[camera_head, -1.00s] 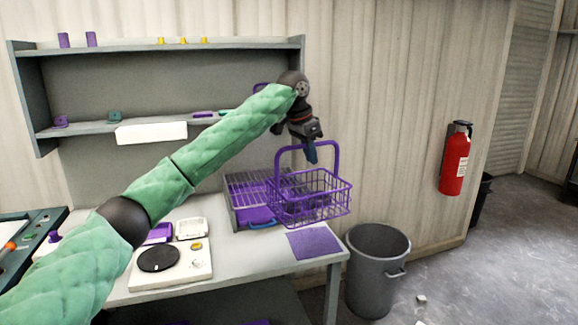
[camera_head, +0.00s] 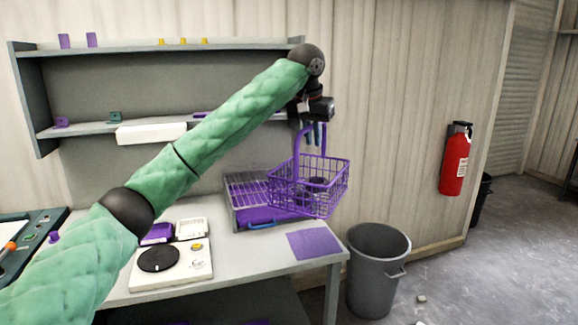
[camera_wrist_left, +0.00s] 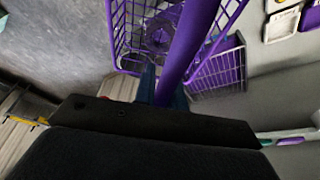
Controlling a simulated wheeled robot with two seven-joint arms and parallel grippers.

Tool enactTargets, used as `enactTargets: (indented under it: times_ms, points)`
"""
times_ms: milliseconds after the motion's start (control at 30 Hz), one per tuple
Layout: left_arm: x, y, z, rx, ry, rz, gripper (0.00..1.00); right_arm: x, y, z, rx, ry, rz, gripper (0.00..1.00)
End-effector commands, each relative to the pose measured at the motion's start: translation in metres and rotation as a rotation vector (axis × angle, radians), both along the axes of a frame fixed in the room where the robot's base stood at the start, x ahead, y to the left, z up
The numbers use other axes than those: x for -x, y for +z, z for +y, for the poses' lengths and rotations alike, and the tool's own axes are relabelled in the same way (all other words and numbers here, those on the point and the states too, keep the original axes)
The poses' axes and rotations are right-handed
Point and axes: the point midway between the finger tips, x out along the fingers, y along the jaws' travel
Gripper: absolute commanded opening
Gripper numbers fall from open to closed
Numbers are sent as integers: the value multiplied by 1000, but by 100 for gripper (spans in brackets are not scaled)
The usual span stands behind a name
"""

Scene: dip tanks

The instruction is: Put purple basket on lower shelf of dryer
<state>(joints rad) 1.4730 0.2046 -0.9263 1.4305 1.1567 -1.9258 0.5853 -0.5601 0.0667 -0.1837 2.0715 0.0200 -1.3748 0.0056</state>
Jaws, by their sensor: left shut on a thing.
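The purple wire basket (camera_head: 308,186) hangs in the air above the right end of the bench, a little tilted. My left gripper (camera_head: 313,134) is shut on its handle, and the handle (camera_wrist_left: 190,50) shows between the fingers in the left wrist view. The basket holds something purple, too small to make out. Behind and to the left of the basket, a low rack with a wire top (camera_head: 245,187) stands on the bench, with a purple part and a blue handle in front; I cannot tell whether this is the dryer. My right gripper is not in view.
A purple mat (camera_head: 314,244) lies at the bench's right end. A grey bin (camera_head: 377,262) stands on the floor beside it. A scale-like device (camera_head: 172,262) sits on the bench left. A wall shelf (camera_head: 150,50) is above, and a fire extinguisher (camera_head: 456,160) hangs at right.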

Motion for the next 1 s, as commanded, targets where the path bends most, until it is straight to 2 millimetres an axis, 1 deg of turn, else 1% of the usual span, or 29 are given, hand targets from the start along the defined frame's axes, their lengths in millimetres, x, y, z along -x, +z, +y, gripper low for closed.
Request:
enactTargets:
  times_ms: [33,133,267,433,567,700,800,1000]
  points:
    - [4,1,5,2,27,-1,0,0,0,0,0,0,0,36]
    - [13,-3,19,2,94,-1,0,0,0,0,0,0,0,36]
    - [23,-16,37,1,163,0,0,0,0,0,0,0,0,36]
    - [36,-40,62,0,235,-1,0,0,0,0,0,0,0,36]
    - [48,-68,85,-1,285,0,0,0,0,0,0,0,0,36]
    - [65,-105,112,-2,325,3,0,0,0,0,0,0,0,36]
    - [76,-128,127,0,339,1,0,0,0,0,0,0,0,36]
    - [96,-169,152,1,355,3,0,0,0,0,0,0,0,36]
